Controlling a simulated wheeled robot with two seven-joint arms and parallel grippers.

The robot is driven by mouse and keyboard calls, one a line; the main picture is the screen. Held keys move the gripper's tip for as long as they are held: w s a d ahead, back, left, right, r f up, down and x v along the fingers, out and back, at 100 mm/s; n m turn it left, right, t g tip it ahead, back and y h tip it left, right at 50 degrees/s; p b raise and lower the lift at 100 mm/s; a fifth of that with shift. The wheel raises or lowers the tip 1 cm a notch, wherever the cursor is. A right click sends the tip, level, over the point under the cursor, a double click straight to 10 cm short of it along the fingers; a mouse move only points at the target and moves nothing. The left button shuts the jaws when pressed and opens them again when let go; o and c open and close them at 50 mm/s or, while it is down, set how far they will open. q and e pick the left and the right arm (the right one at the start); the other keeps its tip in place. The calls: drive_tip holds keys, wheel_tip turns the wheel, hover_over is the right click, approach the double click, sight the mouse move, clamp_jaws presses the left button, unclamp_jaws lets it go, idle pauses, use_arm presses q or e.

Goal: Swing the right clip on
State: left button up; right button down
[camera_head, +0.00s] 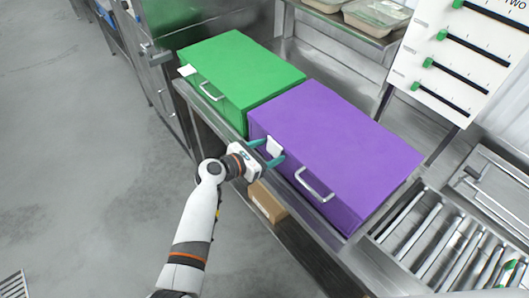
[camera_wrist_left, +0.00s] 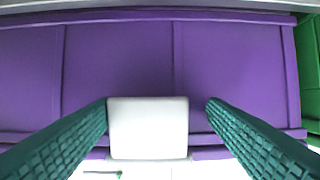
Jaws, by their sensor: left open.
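A purple box (camera_head: 335,135) stands on the metal counter with a silver handle (camera_head: 315,186) on its front. A white clip (camera_head: 274,147) is at the box's front upper edge, left of the handle. My left gripper (camera_head: 268,151) is open at this clip, with a teal finger on either side. In the left wrist view the white clip (camera_wrist_left: 148,128) lies between the two fingers (camera_wrist_left: 157,104). The left finger appears close to its edge, and a gap shows at the right finger. Contact cannot be told. My right gripper is not in view.
A green box (camera_head: 240,75) with its own handle and a white clip (camera_head: 187,70) stands left of the purple box. Rollers (camera_head: 425,240) lie to the right. A white slider panel (camera_head: 465,60) stands behind. A cardboard box (camera_head: 267,202) is below the counter.

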use_arm(q)
drive_tip(key=shift+s+d+r, duration=0.1)
drive_tip(key=shift+d+r, duration=0.2)
drive_tip(key=shift+d, duration=0.5)
drive_tip(key=shift+s+a+r+p, duration=0.3)
drive_tip(key=shift+a+p, duration=0.15)
drive_tip(key=shift+p, duration=0.65)
drive_tip(key=shift+s+a+r+p, duration=0.2)
drive_tip(key=shift+s+a+p, duration=0.2)
drive_tip(key=shift+p, duration=0.35)
drive_tip(key=p+v, duration=0.1)
drive_tip(key=v, duration=0.2)
drive_tip(key=shift+s+a+f+p, duration=0.1)
drive_tip(key=shift+a+f+p, duration=0.2)
drive_tip(key=shift+a, duration=0.2)
drive_tip(key=shift+r, duration=0.1)
